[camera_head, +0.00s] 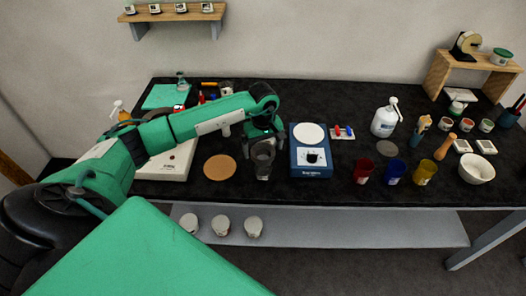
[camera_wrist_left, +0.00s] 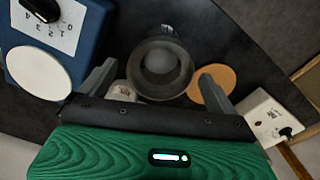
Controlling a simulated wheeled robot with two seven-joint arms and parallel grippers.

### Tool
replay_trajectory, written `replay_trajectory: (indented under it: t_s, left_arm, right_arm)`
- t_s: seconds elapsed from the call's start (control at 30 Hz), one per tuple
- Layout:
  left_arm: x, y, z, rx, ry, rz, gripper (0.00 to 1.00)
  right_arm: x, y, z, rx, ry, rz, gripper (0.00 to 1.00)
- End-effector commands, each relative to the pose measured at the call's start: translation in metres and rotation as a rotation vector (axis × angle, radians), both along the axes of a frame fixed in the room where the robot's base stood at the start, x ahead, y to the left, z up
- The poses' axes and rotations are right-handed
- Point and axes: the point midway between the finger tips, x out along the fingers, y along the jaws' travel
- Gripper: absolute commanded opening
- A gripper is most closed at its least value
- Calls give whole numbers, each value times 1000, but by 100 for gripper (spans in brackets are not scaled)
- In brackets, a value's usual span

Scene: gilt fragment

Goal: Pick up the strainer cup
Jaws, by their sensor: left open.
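The strainer cup (camera_head: 263,157) is a dark grey, round cup standing on the black bench, between a cork disc and a blue stirrer. In the left wrist view I look down into the open mouth of the strainer cup (camera_wrist_left: 161,68). My left gripper (camera_head: 263,133) reaches it from above and behind. In the wrist view my left gripper (camera_wrist_left: 158,86) is open, with one finger on each side of the cup and gaps showing between. I cannot tell how far the fingertips are above the bench. My right gripper is not in view.
The blue stirrer (camera_head: 311,166) stands close to the right of the cup. The cork disc (camera_head: 220,167) and a white device (camera_head: 165,163) lie to the left. Red, blue and yellow cups (camera_head: 394,172) stand farther right. The bench's front edge is close to the cup.

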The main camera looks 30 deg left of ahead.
Motion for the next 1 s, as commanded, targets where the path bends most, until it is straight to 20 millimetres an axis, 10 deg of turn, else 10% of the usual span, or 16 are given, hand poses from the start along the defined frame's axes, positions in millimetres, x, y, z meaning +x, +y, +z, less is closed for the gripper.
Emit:
replay_trajectory:
  t_s: [0.47, 0.67, 1.0]
  left_arm:
    - [0, 1, -25, 0, 0, 0, 94]
    - [0, 1, -25, 0, 0, 0, 55]
    - [0, 1, -23, -1, -1, 0, 54]
  right_arm:
    - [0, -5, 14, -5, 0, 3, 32]
    - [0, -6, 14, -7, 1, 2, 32]
    - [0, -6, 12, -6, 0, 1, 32]
